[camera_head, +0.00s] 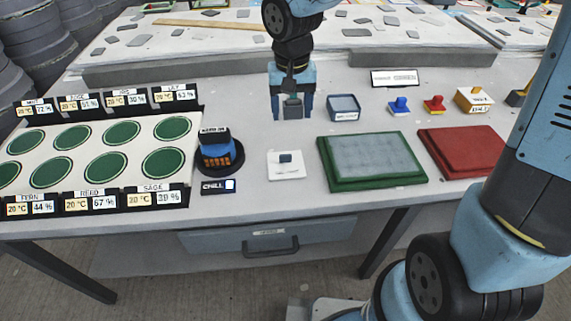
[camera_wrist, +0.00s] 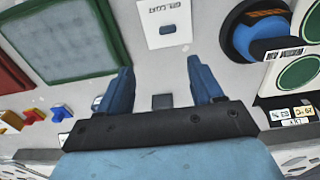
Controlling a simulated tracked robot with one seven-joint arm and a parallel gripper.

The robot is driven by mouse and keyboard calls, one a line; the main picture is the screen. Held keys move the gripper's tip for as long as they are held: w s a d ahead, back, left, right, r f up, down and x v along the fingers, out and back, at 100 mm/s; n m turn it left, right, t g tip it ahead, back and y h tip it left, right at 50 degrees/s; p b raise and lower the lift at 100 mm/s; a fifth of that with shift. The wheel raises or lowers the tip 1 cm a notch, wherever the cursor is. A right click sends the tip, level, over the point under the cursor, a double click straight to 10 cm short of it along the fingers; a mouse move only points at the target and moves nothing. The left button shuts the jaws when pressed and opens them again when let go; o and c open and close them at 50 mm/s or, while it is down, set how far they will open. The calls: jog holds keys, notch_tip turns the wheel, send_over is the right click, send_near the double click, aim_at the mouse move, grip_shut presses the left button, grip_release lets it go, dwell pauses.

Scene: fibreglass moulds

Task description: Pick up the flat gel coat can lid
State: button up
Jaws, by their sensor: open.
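The flat gel coat can lid appears to be the white square plate (camera_head: 286,171) with a small dark blue block on top. It lies on the grey table in front of my gripper. In the wrist view the plate (camera_wrist: 165,12) is at the top middle and bears lettering that looks like "GEL COAT". My gripper (camera_head: 292,112) points down, open, behind the plate and apart from it. Its two blue fingers (camera_wrist: 165,85) are spread in the wrist view. A small grey block (camera_wrist: 162,101) shows between them; I cannot tell whether the fingers touch it.
A blue round-based device (camera_head: 217,152) stands left of the plate, beside a board of green discs (camera_head: 112,133). A green-framed tray (camera_head: 328,172) and a red panel (camera_head: 465,150) lie to the right. A blue-grey box (camera_head: 344,114) stands close right of my gripper.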

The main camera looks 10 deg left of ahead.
jog(key=a+f, duration=0.1)
jog(key=a, duration=0.1)
send_over(284, 155)
notch_tip(284, 155, down, 9)
jog(key=shift+r, duration=0.15)
jog(key=shift+w+d+f, duration=0.1)
jog(key=shift+f, duration=1.25)
jog(key=shift+w+d+f, duration=0.1)
jog(key=shift+f, duration=1.2)
jog(key=shift+c, duration=0.3)
jog(key=c, duration=1)
